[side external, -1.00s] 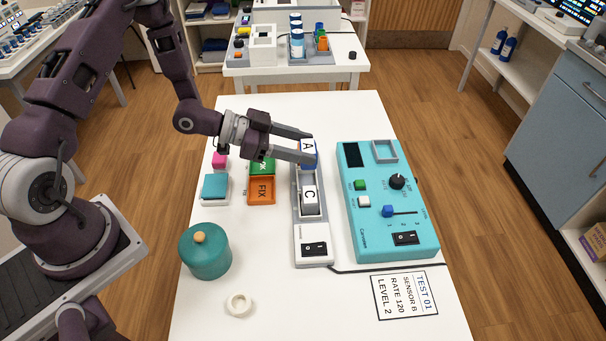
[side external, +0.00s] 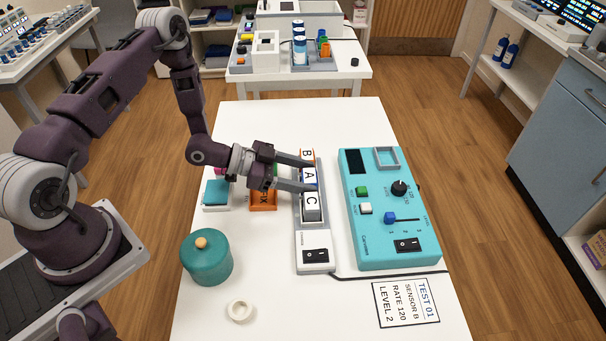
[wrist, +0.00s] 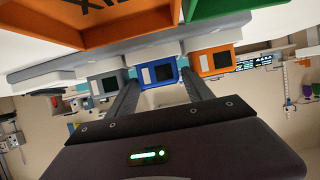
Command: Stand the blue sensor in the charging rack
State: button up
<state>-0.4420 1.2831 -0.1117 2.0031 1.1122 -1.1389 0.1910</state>
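The blue sensor, marked A (side external: 309,176), stands in the middle of the grey charging rack (side external: 314,238), between the orange B sensor (side external: 307,154) and the grey C sensor (side external: 312,201). Its label faces up. In the wrist view the blue sensor (wrist: 158,76) is flanked by the grey one (wrist: 108,82) and the orange one (wrist: 215,62), all in one row. My gripper (side external: 312,176) has one finger on each side of the blue sensor. Whether the fingers press on it or stand slightly apart is not clear. The sensor's lower end is hidden in the rack.
A turquoise control box (side external: 388,210) stands close to the rack's right. An orange FIX tray (side external: 263,198), a teal-topped block (side external: 216,192), a lidded teal pot (side external: 207,258) and a white ring (side external: 239,308) are to the left. A printed card (side external: 406,300) lies front right.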

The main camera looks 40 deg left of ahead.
jog(key=shift+s+a+r, duration=0.15)
jog(key=shift+r, duration=0.1)
jog(key=v, duration=1.2)
jog(key=w+a+r+n+g+y, duration=0.1)
jog(key=w+a+r+y, duration=0.15)
jog(key=r+y, duration=0.35)
jog(key=w+a+r+n+y, duration=0.1)
jog(key=a+r+n+y, duration=0.1)
jog(key=a+r+y, duration=0.45)
jog(key=s+d+r+n+g+h, duration=0.1)
jog(key=s+d+r+n, duration=0.1)
jog(key=s+d+r, duration=0.2)
jog(key=s+d+r+n+g+h, duration=0.1)
jog(key=s+d+r, duration=0.3)
jog(key=s, duration=0.7)
jog(key=s+d+r+n+g+h, duration=0.1)
jog(key=s+d+r+n, duration=0.2)
jog(key=s+d, duration=0.3)
jog(key=s+r, duration=0.1)
jog(key=s, duration=0.1)
jog(key=shift+s, duration=0.25)
